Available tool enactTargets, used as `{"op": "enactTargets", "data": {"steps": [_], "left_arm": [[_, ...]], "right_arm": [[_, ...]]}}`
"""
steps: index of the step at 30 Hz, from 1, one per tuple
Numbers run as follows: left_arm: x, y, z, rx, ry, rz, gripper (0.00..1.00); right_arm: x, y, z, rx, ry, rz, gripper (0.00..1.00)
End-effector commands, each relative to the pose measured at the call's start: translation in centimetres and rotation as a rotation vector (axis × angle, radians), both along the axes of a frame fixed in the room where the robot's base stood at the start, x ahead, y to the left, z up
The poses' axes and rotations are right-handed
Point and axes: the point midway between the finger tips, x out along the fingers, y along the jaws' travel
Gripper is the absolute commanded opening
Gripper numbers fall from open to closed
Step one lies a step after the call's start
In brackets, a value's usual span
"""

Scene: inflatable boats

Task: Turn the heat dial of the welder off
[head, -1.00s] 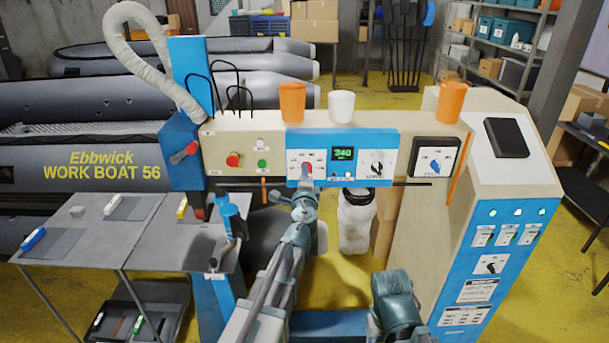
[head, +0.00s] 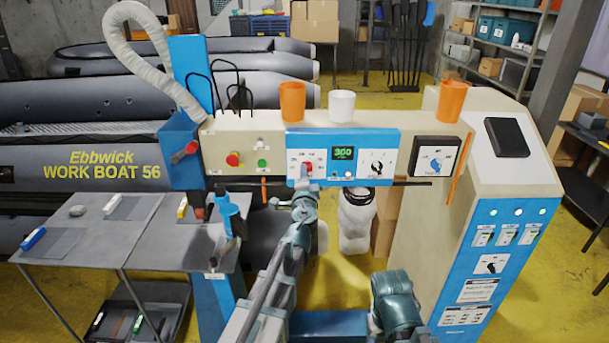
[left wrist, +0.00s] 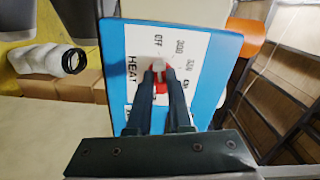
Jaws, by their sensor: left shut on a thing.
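The welder's blue control panel (head: 340,143) carries the heat dial (head: 307,169), red with a pale part, on a white plate at its left. A green display (head: 344,153) on the panel reads 360. My left gripper (head: 305,184) is in front of the dial. In the left wrist view my left gripper (left wrist: 160,80) has its fingers shut on the red heat dial (left wrist: 160,88). The labels HEAT, OFF and 300 show around it. The fingers partly cover the dial, so I cannot tell its exact setting. My right gripper is out of view.
A second dial (head: 377,168) is right of the display; another switch (head: 435,163) is further right. A red button (head: 233,159) is to the left. Cups (head: 341,105) stand on top. A grey table (head: 150,225) stands at left, a slanted cabinet (head: 505,240) at right.

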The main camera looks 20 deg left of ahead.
Motion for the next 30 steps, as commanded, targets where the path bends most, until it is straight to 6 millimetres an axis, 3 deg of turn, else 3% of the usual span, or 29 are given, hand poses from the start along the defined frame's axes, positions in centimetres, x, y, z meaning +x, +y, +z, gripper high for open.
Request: {"op": "enactTargets", "data": {"steps": [3,4,9,22,30], "left_arm": [[-0.2,0.0,-0.1,-0.006,-0.001,0.001,0.00],[-0.2,0.0,-0.1,-0.006,-0.001,0.001,0.20],[-0.2,0.0,-0.1,-0.003,0.000,0.001,0.49],[-0.5,-0.1,0.0,-0.001,0.000,0.000,0.49],[-3.4,-0.6,0.0,-0.001,0.000,0.001,0.49]], "right_arm": [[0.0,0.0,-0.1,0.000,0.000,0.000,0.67],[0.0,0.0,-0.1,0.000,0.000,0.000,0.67],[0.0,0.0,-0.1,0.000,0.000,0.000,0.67],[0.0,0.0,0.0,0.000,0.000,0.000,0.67],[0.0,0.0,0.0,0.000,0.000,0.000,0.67]]}}
